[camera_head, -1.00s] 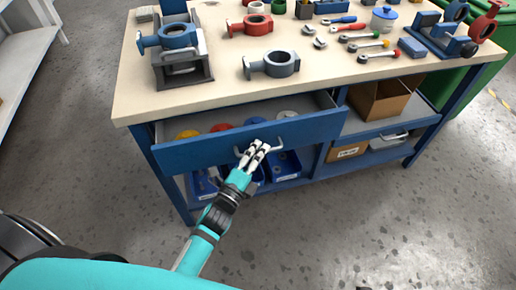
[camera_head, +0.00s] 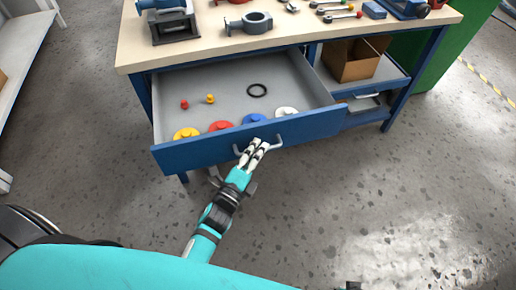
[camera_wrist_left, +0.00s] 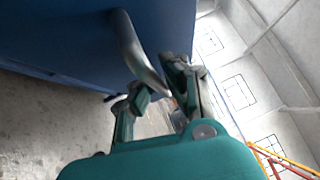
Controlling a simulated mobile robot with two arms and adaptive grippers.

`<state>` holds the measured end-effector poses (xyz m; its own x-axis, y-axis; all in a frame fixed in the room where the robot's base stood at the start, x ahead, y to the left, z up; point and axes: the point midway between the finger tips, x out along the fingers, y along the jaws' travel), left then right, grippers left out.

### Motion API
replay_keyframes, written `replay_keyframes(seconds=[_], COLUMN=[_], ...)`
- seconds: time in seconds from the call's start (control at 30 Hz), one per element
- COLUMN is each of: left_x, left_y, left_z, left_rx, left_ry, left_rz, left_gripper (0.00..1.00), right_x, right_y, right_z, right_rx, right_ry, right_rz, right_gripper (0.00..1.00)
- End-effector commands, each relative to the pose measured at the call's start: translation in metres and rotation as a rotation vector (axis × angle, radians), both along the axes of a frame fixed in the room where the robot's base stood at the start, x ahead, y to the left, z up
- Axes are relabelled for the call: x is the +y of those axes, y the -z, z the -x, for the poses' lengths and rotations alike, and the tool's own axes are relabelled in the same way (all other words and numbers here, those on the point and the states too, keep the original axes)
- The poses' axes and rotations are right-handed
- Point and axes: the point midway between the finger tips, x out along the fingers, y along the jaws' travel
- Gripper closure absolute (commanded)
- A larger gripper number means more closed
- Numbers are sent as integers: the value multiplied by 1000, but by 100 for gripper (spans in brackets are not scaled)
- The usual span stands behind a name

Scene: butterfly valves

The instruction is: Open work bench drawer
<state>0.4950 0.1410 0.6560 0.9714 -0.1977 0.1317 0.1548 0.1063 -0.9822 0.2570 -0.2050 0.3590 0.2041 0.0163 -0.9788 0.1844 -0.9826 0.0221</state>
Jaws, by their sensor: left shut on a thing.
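The blue work bench drawer (camera_head: 185,155) stands pulled well out from under the pale bench top (camera_head: 215,47). My left gripper (camera_head: 257,146) is at the drawer's front, shut on the metal drawer handle (camera_head: 277,144). In the left wrist view the handle (camera_wrist_left: 138,52) runs from the blue front down between the fingers of the left gripper (camera_wrist_left: 162,98).
A cardboard box (camera_head: 352,62) sits on the shelf to the right of the drawer. The speckled floor (camera_head: 350,200) in front is clear.

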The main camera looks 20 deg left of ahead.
Motion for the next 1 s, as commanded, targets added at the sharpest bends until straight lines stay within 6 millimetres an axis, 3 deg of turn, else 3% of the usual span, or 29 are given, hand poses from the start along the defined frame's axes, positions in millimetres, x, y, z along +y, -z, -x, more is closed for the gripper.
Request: replay_keyframes(seconds=[0.5, 0.53, 0.7, 1.0], left_x=[2, 2, 2, 1], left_y=[7, 7, 5, 2], left_z=[1, 1, 1, 2], left_rx=[15, 15, 11, 5], left_ry=[-6, -6, -4, -2], left_rz=[-6, -6, -5, -1], left_gripper=[100, 89, 66, 66], right_x=[1, 1, 1, 3], right_y=[2, 2, 1, 0], right_z=[-1, -2, -3, -4], right_rx=[-5, -6, -6, -7], right_ry=[0, 0, 0, -1], right_rz=[-2, -2, -2, -5], right_gripper=[100, 100, 100, 100])
